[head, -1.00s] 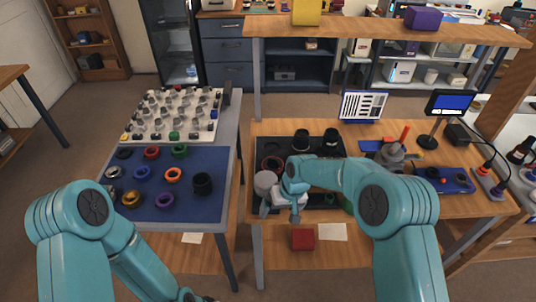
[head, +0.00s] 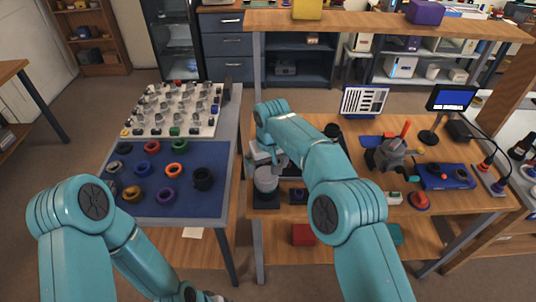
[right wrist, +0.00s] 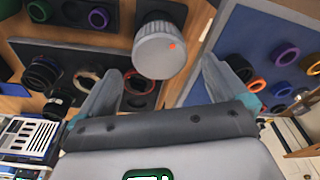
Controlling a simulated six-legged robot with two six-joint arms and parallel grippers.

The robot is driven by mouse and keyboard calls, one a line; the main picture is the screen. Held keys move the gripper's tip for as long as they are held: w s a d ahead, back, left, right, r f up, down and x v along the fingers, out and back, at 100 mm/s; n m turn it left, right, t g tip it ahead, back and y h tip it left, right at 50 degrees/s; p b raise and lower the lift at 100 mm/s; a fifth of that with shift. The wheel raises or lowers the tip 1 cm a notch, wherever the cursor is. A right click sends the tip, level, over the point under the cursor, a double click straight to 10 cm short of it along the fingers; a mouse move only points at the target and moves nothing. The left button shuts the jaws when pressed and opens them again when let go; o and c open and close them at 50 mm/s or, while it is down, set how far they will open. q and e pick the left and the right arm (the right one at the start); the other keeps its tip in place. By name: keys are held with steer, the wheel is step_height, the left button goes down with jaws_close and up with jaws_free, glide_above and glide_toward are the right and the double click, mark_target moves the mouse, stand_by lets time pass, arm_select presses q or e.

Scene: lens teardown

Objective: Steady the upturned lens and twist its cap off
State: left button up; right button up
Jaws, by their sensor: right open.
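The lens stands upright near the left end of the right-hand workbench, its wide grey cap (head: 266,178) uppermost and a dark base (head: 266,201) below it. In the right wrist view the ribbed grey cap (right wrist: 158,52) has an orange dot, with the dark lens body (right wrist: 163,12) beyond it. My right gripper (head: 265,158) is open at the far side of the cap. In the wrist view the cap lies between and just beyond its spread fingertips (right wrist: 163,68); contact does not show.
A blue mat (head: 150,203) with several coloured rings lies on the left table, below a white tray (head: 148,125) of small parts. A red button (head: 419,200) and a blue control box (head: 445,175) sit on the right of the bench. A wooden shelf (head: 380,22) spans above.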

mark_target(266, 174)
steer(key=f, duration=0.5)
steer(key=shift+w+a, duration=0.1)
steer(key=shift+w, duration=0.3)
